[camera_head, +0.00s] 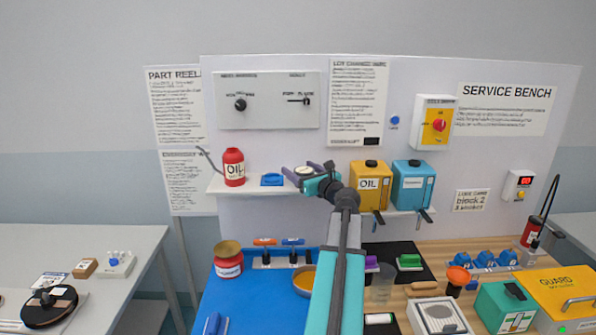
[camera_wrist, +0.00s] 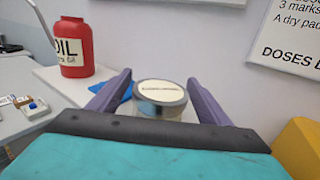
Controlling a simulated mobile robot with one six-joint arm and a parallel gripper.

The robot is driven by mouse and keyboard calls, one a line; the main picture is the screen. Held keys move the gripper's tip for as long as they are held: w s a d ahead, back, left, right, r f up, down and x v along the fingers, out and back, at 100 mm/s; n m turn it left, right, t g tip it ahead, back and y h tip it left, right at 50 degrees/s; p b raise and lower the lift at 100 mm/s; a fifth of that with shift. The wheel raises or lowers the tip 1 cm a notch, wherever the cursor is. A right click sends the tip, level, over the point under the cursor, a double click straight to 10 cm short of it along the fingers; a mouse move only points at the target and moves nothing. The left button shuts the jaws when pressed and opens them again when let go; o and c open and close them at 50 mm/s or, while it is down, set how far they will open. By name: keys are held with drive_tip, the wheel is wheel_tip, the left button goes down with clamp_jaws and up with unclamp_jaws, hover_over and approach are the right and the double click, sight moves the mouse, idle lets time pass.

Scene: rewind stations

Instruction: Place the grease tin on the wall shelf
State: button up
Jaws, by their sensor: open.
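A low round silver tin (camera_wrist: 160,97) with a cream labelled lid stands upright between my fingers in the wrist view; its lid also shows in the head view (camera_head: 304,171). It appears to rest on the white wall shelf (camera_head: 252,188), near its right end. The lid print is too small to read, so I cannot confirm it is the grease tin. My gripper (camera_head: 308,169) is open, one purple finger on each side of the tin. The dark wrist edge hides the tin's lower part. A red tin with a gold lid (camera_head: 228,259) stands on the blue mat below.
A red oil bottle (camera_head: 233,168) and a blue pad (camera_head: 272,180) occupy the shelf's left and middle. Yellow (camera_head: 369,187) and blue (camera_head: 411,187) dispensers hang right of my gripper. The bench below holds many items, including an amber dish (camera_head: 304,280).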

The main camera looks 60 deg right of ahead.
drive_tip(key=b+v, duration=0.2)
drive_tip(key=v, duration=0.8)
drive_tip(key=shift+b, duration=0.3)
drive_tip(key=shift+a, duration=0.1)
idle(0.4)
